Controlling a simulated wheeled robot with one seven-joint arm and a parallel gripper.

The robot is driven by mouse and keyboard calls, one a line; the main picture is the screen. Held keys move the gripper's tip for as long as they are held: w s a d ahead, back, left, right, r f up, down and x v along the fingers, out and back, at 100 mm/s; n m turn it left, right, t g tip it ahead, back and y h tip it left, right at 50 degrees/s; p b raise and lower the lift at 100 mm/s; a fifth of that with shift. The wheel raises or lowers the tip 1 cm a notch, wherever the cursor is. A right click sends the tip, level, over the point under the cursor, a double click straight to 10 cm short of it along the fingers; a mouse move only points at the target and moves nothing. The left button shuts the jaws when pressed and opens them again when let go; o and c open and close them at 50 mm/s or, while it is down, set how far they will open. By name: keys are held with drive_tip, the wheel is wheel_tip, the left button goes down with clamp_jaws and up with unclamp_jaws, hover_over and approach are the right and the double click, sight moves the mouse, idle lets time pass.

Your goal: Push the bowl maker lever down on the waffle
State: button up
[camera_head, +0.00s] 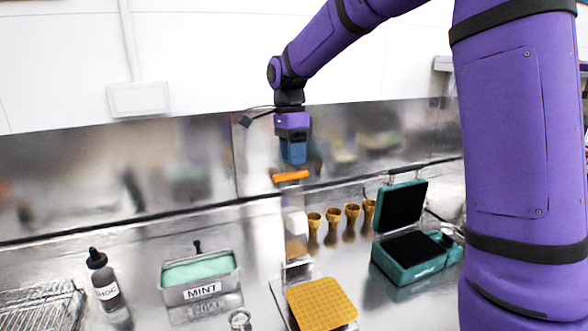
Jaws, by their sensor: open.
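The flat golden waffle (321,303) lies on top of the metal bowl maker (284,305) at the front centre of the counter. A metal part that may be its lever (298,267) stands up just behind the waffle; its full shape is hard to make out. My gripper (290,177), with a blue body and orange fingers, hangs in the air above and behind the bowl maker. It is open, holds nothing and is apart from the lever and the waffle.
An open teal waffle iron (418,272) stands at the right. Several waffle cones (334,216) stand upright at the back. A MINT tub (200,277), a dark bottle (104,276) and a wire rack (38,306) are at the left. A steel wall runs behind the counter.

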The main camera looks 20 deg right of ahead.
sight(294, 172)
drive_tip(key=shift+s+f, duration=0.15)
drive_tip(key=shift+f, duration=0.75)
drive_tip(key=shift+s+f, duration=0.15)
drive_tip(key=shift+f, duration=0.75)
drive_tip(key=shift+c, duration=0.4)
clamp_jaws()
